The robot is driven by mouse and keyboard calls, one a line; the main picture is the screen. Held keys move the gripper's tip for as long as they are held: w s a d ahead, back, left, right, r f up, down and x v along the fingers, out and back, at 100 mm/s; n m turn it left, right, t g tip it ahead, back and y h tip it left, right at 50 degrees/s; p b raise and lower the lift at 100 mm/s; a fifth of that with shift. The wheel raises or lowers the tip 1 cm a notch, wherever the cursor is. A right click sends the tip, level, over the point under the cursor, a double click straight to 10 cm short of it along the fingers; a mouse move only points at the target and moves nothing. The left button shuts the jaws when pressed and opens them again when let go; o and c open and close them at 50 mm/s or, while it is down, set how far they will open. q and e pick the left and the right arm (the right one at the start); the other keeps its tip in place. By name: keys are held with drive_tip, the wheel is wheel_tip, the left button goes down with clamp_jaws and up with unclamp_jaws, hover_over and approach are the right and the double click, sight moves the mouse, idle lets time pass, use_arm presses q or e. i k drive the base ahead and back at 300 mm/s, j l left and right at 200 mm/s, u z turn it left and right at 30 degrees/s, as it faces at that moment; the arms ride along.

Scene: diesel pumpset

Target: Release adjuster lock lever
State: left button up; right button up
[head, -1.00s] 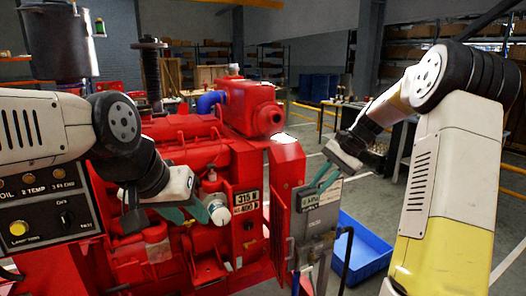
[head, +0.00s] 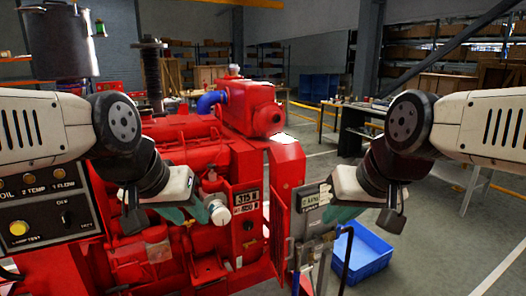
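The red diesel pumpset (head: 190,140) fills the left and middle of the head view. I cannot clearly pick out the adjuster lock lever on it. A round silver cap (head: 218,212) shows on the engine's near side. My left gripper (head: 196,213), with green fingers, is beside this cap; I cannot tell whether it touches it. My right gripper (head: 340,213) is in front of the grey panel (head: 311,203) to the right of the engine.
A control panel (head: 42,212) with a yellow button stands at the left. A blue crate (head: 366,250) lies on the floor at the right, close to my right gripper. A workbench (head: 357,130) and shelves stand behind.

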sight(245, 245)
drive_tip(key=l+u, duration=0.15)
drive_tip(key=u, duration=0.45)
drive_tip(key=l+u, duration=0.35)
drive_tip(key=l, duration=0.3)
drive_tip(key=l+u, duration=0.35)
drive_tip(key=l, duration=0.35)
drive_tip(key=k+l+u, duration=0.1)
drive_tip(key=l, duration=1.2)
drive_tip(key=k+j, duration=0.1)
drive_tip(key=i+l, duration=0.1)
